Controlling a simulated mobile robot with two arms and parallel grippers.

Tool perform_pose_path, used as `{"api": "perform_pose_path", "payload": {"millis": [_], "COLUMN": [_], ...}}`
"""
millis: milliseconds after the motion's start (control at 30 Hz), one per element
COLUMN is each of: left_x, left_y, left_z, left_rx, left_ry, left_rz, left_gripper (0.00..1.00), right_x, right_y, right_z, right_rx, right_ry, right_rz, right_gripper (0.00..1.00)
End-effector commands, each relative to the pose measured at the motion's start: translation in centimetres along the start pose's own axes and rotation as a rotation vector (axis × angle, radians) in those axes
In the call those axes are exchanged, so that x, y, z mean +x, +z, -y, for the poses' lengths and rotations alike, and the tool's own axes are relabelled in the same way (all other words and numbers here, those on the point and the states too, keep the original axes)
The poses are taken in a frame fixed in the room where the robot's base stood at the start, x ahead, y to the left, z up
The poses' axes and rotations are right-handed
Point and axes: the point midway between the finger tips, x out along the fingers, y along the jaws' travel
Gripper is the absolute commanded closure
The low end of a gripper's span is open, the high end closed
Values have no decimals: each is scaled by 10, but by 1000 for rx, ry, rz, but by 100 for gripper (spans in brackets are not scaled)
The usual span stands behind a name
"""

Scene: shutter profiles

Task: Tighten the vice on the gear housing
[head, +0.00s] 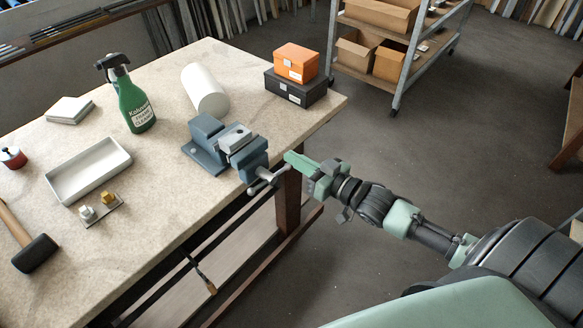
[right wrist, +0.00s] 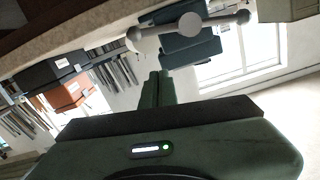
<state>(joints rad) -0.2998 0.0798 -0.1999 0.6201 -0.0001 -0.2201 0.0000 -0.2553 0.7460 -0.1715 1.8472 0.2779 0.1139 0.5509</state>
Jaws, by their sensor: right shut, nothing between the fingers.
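The blue-grey vice (head: 205,150) is at the bench's right front edge. The gear housing (head: 235,137), a light grey block with a dark hole in its top, sits between its jaws; I cannot tell how firmly. The vice's T-handle (head: 265,178) sticks out past the bench edge. In the right wrist view the handle (right wrist: 188,25) is a grey bar with round ends, in front of the vice body (right wrist: 190,50). My right gripper (head: 288,157) is shut and empty beside the handle; its fingertips (right wrist: 158,76) look apart from the handle. My left gripper is not in view.
A white cylinder (head: 205,90), a green spray bottle (head: 135,105) and an orange box (head: 296,62) on a black box (head: 295,88) stand behind the vice. A white tray (head: 90,170) and a mallet (head: 34,254) lie left.

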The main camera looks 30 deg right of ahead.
Motion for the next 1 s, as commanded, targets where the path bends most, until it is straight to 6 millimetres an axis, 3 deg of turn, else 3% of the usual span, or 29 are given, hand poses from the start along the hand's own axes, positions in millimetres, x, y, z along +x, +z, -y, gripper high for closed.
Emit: {"api": "perform_pose_path", "payload": {"millis": [100,300,700,1000], "left_x": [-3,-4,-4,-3], "left_y": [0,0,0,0], "left_z": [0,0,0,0], "left_rx": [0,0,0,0], "left_ry": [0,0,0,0], "left_rz": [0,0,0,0], "left_gripper": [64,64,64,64], "right_x": [4,8,8,8], "right_y": [20,36,40,54], "right_z": [0,0,0,-4], "right_rx": [5,2,9,265], "right_ry": [2,0,-1,-12], "right_rz": [2,0,0,4], "right_gripper": [100,100,100,100]}}
